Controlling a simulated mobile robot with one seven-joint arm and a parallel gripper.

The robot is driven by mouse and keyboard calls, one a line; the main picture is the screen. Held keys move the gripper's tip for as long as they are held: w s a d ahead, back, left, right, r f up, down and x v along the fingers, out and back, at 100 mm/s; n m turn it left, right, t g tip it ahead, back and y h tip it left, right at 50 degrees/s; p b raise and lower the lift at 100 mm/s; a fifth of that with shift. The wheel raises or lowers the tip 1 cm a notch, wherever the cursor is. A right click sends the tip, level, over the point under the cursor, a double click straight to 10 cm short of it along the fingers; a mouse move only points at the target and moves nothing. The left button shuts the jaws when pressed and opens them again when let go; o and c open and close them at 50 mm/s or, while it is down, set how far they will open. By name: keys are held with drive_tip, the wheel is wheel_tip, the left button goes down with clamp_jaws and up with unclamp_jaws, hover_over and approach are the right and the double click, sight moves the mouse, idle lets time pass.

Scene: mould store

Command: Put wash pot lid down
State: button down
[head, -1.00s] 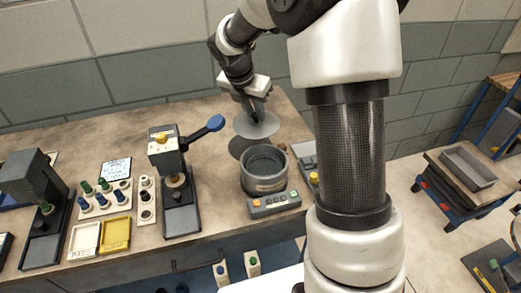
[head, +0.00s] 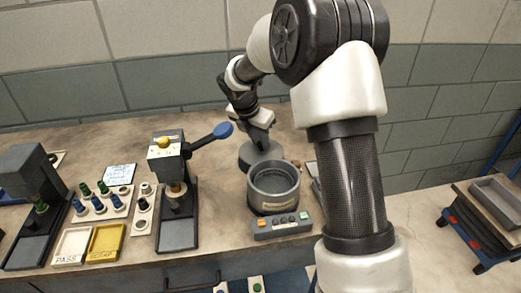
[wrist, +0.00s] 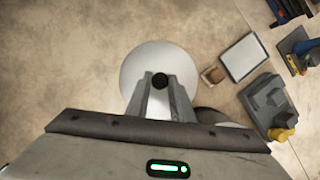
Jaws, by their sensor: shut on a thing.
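The wash pot lid (head: 250,158) is a round grey disc just behind the wash pot (head: 272,203). It lies low over the bench; whether it touches the surface cannot be told. In the wrist view the lid (wrist: 150,62) is a pale disc with a dark knob between the fingertips. My gripper (head: 262,147) is shut on the lid by this knob; it also shows in the wrist view (wrist: 160,82). The pot stands open on the bench, with a grey button panel (head: 282,225) at its front. In the wrist view my gripper body hides most of the pot.
A press with a blue-ended lever (head: 178,210) stands left of the pot. Further left are a rack of coloured pegs (head: 100,208), a white tray (head: 72,246) and a yellow tray (head: 105,242). The bench (head: 140,148) is clear behind the press.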

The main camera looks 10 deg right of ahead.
sight(259, 146)
drive_tip(key=shift+f, duration=1.45)
drive_tip(key=shift+f, duration=0.15)
drive_tip(key=c, duration=1.6)
unclamp_jaws()
drive_tip(key=shift+o, duration=0.2)
